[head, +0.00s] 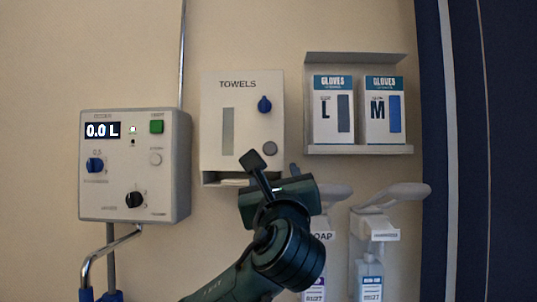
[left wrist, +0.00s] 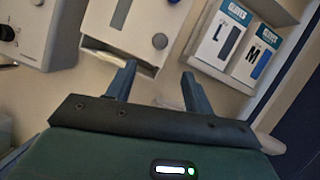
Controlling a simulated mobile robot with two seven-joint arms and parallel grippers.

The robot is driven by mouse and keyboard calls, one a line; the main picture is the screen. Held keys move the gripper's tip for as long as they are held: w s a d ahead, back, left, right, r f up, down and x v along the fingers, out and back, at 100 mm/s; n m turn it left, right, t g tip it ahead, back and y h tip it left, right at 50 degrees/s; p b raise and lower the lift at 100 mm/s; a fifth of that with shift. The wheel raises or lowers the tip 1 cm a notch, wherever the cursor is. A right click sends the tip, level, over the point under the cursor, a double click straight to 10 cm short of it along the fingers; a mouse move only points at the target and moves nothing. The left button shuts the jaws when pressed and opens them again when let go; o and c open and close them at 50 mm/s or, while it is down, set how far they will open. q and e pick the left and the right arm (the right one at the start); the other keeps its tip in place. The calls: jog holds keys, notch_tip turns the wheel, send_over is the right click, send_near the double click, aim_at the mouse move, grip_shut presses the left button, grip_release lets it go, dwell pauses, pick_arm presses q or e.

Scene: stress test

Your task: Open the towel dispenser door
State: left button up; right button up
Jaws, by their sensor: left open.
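The white towel dispenser (head: 242,125) hangs on the wall in the middle of the head view. Its front door looks closed. The front has a narrow grey window (head: 228,132), a blue knob (head: 264,104) at upper right and a round grey button (head: 270,149) at lower right. White towels show in the bottom slot (head: 225,180). My left gripper (head: 273,165) is open and empty, in front of the dispenser's lower right part. In the left wrist view its fingers (left wrist: 158,72) reach toward the dispenser's bottom edge, below the grey button (left wrist: 160,41).
A control box (head: 130,165) with dials and a metal pipe is on the wall at left. A shelf (head: 360,150) with glove boxes (head: 333,112) hangs at right. Soap dispensers (head: 375,235) with lever arms stick out below it, close to my left gripper. A dark blue panel (head: 510,150) is at far right.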

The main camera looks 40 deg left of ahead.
aim_at(270, 149)
pick_arm(q)
jog(key=p+x, duration=0.1)
jog(key=x, duration=0.3)
jog(key=p+x, duration=0.1)
jog(key=x, duration=0.3)
jog(key=p+x, duration=0.1)
jog(key=x, duration=0.3)
jog(key=shift+s+r+p, duration=0.15)
jog(key=shift+r+p, duration=0.15)
jog(key=shift+w+a+r, duration=0.15)
jog(key=shift+w+a, duration=0.35)
jog(key=shift+w, duration=0.05)
pick_arm(e)
jog(key=shift+s+d+r+g+h, duration=0.25)
jog(key=shift+d+r+g+h, duration=0.05)
jog(key=shift+d+g, duration=0.1)
pick_arm(q)
grip_shut()
pick_arm(e)
jog(key=shift+s, duration=0.1)
